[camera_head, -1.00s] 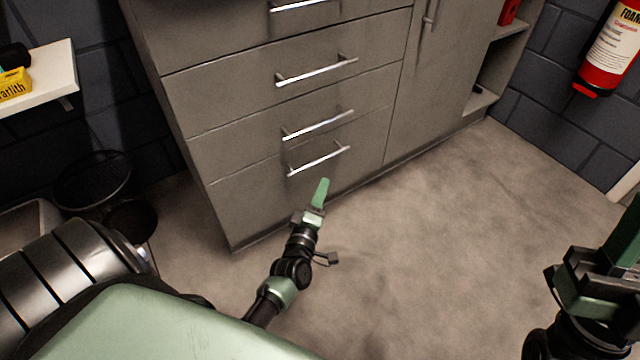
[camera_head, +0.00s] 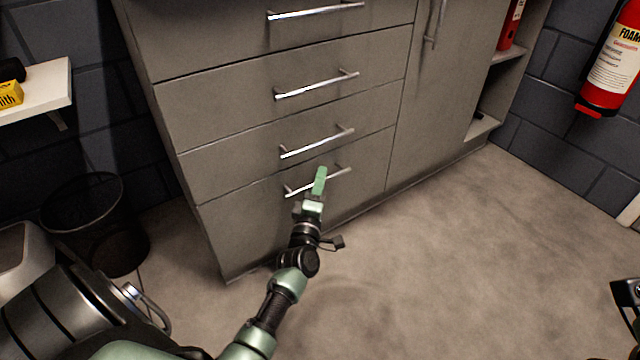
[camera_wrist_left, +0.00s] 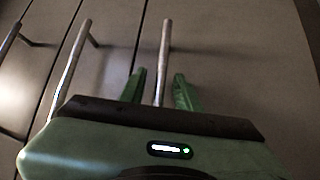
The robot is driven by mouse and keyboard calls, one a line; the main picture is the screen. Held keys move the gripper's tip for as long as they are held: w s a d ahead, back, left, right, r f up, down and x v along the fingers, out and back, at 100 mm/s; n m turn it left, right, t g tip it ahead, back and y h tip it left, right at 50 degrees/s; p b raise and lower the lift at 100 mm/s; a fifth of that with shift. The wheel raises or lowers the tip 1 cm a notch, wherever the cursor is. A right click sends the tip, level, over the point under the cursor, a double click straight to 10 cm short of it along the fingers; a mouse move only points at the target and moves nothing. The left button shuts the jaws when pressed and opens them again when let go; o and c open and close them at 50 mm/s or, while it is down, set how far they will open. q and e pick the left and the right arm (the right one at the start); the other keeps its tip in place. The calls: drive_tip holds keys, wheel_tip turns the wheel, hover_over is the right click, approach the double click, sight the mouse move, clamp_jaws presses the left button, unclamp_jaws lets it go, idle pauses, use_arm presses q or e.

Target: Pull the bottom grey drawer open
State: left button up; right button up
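The bottom grey drawer (camera_head: 251,232) is flush with the cabinet front. Its silver bar handle (camera_head: 335,176) runs behind my left gripper (camera_head: 320,182) in the head view. In the left wrist view the bar handle (camera_wrist_left: 165,45) runs between the two green fingers of my left gripper (camera_wrist_left: 160,88). The fingers are apart, with a visible gap on each side of the bar. I cannot tell whether either finger touches it. Only a dark bit of my right arm shows at the lower right edge of the head view; its fingertips are out of the picture.
More grey drawers with bar handles (camera_head: 318,145) are stacked above. A tall cabinet door (camera_head: 440,90) stands to their right. A black mesh bin (camera_head: 95,225) is left of the cabinet. The concrete floor (camera_head: 450,260) in front is clear. A red extinguisher (camera_head: 608,70) hangs on the right.

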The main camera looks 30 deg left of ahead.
use_arm(q)
clamp_jaws()
idle(1.4)
